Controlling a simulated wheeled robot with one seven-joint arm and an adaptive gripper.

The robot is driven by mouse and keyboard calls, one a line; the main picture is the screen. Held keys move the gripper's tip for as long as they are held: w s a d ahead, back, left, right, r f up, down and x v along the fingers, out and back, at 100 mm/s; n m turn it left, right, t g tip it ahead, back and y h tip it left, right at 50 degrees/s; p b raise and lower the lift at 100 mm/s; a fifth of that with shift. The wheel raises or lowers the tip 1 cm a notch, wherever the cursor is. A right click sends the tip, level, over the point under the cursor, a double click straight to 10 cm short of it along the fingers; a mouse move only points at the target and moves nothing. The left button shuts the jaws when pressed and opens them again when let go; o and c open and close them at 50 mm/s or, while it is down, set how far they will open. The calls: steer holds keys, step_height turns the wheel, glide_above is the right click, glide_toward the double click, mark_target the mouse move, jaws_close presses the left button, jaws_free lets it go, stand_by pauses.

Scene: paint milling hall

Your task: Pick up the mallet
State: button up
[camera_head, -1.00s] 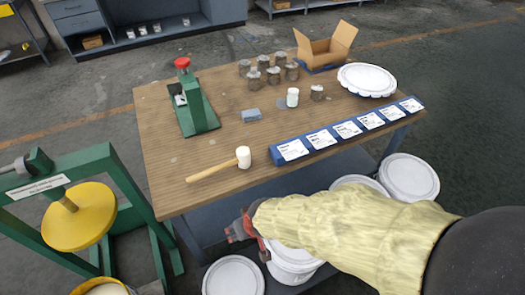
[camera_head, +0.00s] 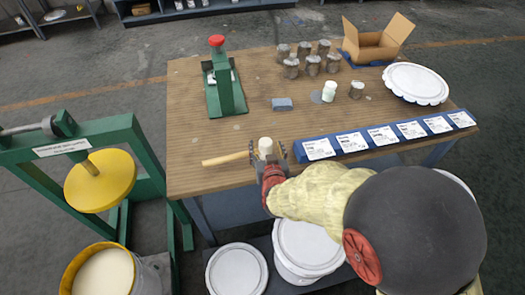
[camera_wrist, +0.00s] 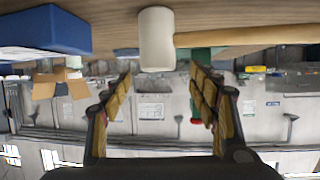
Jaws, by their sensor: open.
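The mallet has a white head (camera_head: 265,146) and a light wooden handle (camera_head: 226,158) that points left. It lies near the front edge of the wooden table (camera_head: 200,130). In the wrist view the mallet head (camera_wrist: 156,38) is ahead of the fingers, roughly midway between them, with the handle (camera_wrist: 245,36) running right. My gripper (camera_head: 267,155) is at the table's front edge, right by the mallet head. Its two padded fingers (camera_wrist: 162,82) are spread and nothing is between them. Whether they touch the mallet is not clear.
A blue card rack (camera_head: 330,146) stands just right of the mallet; its blue end (camera_wrist: 45,30) shows in the wrist view. A green press (camera_head: 226,88), jars and a cardboard box (camera_head: 375,45) are farther back. Lidded buckets (camera_head: 237,270) stand below.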

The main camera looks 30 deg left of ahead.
mark_target(266, 142)
steer(key=b+x, duration=0.1)
steer(key=x, duration=0.2)
steer(key=shift+w+f+b, duration=0.3)
steer(key=shift+f+b, duration=0.05)
steer(key=shift+f, duration=0.15)
steer(key=shift+w+a, duration=0.3)
steer(key=shift+w, duration=0.1)
steer(key=shift+c, duration=0.2)
steer(key=c, duration=1.5)
jaws_close()
